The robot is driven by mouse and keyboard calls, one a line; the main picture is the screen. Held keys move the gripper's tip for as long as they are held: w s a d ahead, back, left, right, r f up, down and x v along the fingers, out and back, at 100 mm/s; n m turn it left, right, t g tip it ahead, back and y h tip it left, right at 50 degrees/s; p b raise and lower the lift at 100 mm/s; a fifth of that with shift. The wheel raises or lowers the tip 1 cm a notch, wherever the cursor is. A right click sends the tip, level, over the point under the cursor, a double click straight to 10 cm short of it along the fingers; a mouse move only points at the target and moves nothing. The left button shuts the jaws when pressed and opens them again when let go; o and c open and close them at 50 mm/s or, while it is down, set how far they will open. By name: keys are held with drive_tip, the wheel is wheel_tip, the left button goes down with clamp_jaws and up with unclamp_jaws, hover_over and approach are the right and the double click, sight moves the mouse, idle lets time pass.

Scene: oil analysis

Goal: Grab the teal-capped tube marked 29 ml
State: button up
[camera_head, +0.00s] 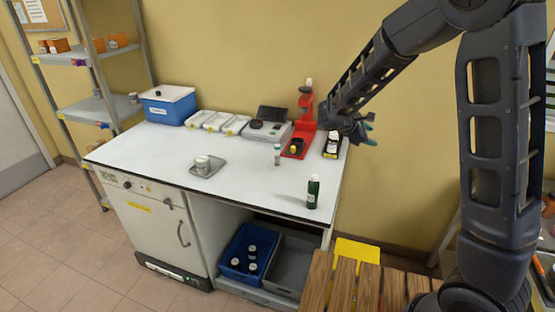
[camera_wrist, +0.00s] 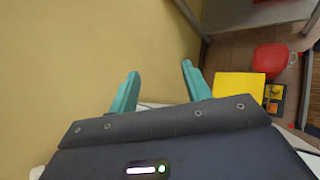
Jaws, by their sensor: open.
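A small upright tube (camera_head: 277,156) stands on the white worktop, left of the red stand; its cap looks greenish, but its marking is too small to read. My gripper (camera_head: 371,129) is at the back right of the worktop, above and right of the tube and apart from it. In the wrist view, the two teal fingers of my gripper (camera_wrist: 160,70) are spread with nothing between them. They face the yellow wall and floor, and no tube shows in that view.
A black tray with white-capped bottles (camera_head: 332,143) sits just below my gripper. A red stand (camera_head: 304,122), a scale (camera_head: 266,130), white trays (camera_head: 218,121) and a blue box (camera_head: 168,106) line the back. A green bottle (camera_head: 313,192) stands at the front right. The worktop's middle is mostly clear.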

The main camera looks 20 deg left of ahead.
drive_tip(key=a+f+n+t+y, duration=0.1)
drive_tip(key=a+f+n+t, duration=0.25)
drive_tip(key=a, duration=0.45)
drive_tip(key=a+f+n+t+y, duration=0.15)
drive_tip(key=a+f+n, duration=0.25)
drive_tip(key=a, duration=0.5)
drive_tip(key=n+t+y, duration=0.5)
drive_tip(key=n+y, duration=0.1)
drive_tip(key=n, duration=0.3)
approach(276, 156)
drive_tip(key=shift+w+d+r, duration=0.25)
drive_tip(key=shift+w, duration=0.15)
drive_tip(key=w, duration=0.5)
drive_tip(key=shift+w, duration=0.35)
drive_tip(key=w, duration=0.5)
drive_tip(key=shift+f, duration=0.25)
drive_tip(key=c, duration=1)
